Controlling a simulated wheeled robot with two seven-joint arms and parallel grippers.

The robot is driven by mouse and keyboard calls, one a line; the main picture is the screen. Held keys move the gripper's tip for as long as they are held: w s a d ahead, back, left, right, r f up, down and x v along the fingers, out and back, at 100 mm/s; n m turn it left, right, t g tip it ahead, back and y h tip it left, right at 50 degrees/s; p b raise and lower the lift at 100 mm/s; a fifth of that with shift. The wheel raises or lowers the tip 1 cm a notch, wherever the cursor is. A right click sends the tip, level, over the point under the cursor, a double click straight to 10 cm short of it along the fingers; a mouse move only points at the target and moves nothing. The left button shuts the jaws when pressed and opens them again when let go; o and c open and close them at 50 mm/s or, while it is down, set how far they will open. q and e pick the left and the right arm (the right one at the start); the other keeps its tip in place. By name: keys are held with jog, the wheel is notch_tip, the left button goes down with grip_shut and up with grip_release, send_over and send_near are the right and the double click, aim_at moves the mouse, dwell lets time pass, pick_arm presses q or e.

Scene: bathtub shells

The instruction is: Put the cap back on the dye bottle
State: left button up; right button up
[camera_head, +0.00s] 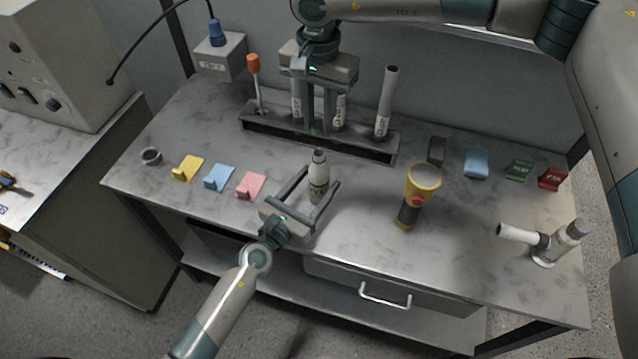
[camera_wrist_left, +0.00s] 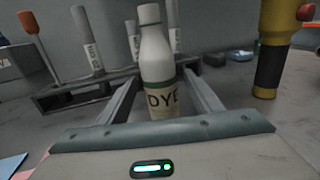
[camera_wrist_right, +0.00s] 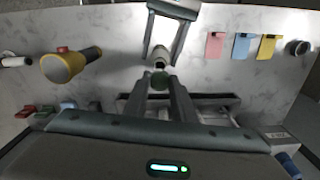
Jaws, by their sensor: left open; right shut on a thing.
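The dye bottle (camera_head: 318,186) stands upright on the table, white with a dark green band; the left wrist view shows its DYE label (camera_wrist_left: 160,100). My left gripper (camera_head: 322,178) is open, with its fingers on either side of the bottle; I cannot tell whether they touch it. My right gripper (camera_head: 317,128) points down behind and above the bottle, in front of the rack. It is shut on a small green piece, seemingly the cap (camera_wrist_right: 160,80). In the right wrist view the bottle (camera_wrist_right: 160,53) shows just beyond that piece. The fingers mostly hide the cap in the head view.
A dark rack (camera_head: 270,126) with white tubes and an orange-handled tool (camera_head: 253,65) stands behind. A yellow flashlight (camera_head: 422,180) is right of the bottle. Yellow, blue and pink pieces (camera_head: 250,186) and a grey ring-shaped item (camera_head: 151,156) lie left. A white-tubed device (camera_head: 548,243) stands front right.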

pick_arm(q)
jog(key=shift+x, duration=2.7)
grip_shut()
pick_arm(e)
jog(key=shift+f, duration=2.5)
jog(key=shift+f, duration=0.1)
jog(key=shift+f, duration=0.75)
jog(key=shift+f, duration=0.6)
